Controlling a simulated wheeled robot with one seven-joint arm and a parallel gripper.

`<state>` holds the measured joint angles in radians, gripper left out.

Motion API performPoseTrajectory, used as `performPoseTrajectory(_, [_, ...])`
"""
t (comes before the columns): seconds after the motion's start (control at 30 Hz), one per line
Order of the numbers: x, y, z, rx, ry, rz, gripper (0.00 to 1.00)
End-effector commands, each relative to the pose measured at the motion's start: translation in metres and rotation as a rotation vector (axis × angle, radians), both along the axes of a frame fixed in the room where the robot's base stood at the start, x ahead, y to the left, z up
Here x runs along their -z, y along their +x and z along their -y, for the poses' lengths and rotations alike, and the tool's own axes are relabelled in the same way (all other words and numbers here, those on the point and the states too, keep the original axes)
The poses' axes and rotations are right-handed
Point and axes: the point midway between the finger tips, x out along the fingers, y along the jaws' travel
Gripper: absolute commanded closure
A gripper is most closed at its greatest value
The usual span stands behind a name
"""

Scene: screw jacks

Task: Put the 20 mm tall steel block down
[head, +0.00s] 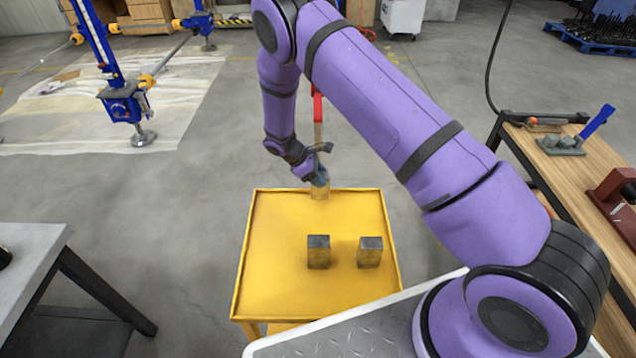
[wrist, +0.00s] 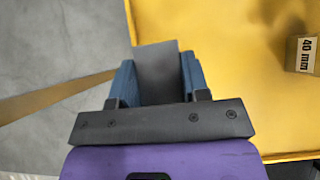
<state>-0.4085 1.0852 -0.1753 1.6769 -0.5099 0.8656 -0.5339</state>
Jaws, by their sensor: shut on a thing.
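My gripper (head: 319,181) is at the far edge of the yellow table (head: 270,230), pointing down. In the wrist view its two blue fingers (wrist: 158,78) are shut on a plain grey steel block (wrist: 158,60). The held block (head: 320,193) shows in the head view as a small piece below the fingers, close to the table's far rim. I cannot tell whether its underside touches the tabletop. No size mark shows on it.
Two steel blocks (head: 318,252) (head: 370,252) stand apart on the table's nearer half. A block marked 40 mm (wrist: 303,53) shows at the wrist view's right edge. The table's left half is clear. A wooden bench (head: 560,170) stands to the right.

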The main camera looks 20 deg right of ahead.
Motion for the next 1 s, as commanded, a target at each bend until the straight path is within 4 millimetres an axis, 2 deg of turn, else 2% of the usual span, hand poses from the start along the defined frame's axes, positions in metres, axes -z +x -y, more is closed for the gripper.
performPoseTrajectory(0.13, [0.002,0.01,-0.001,-0.001,0.0,0.001,1.0])
performPoseTrajectory(0.4, [0.034,0.008,-0.001,0.0,0.001,-0.001,1.0])
performPoseTrajectory(0.77, [0.037,0.008,-0.001,-0.001,0.002,0.0,1.0])
performPoseTrajectory(0.8, [0.038,0.007,-0.002,0.0,0.002,-0.001,0.55])
performPoseTrajectory(0.9, [0.038,0.007,-0.002,0.0,0.002,-0.001,0.32])
performPoseTrajectory(1.0, [0.038,0.007,-0.002,0.0,0.002,-0.001,0.32])
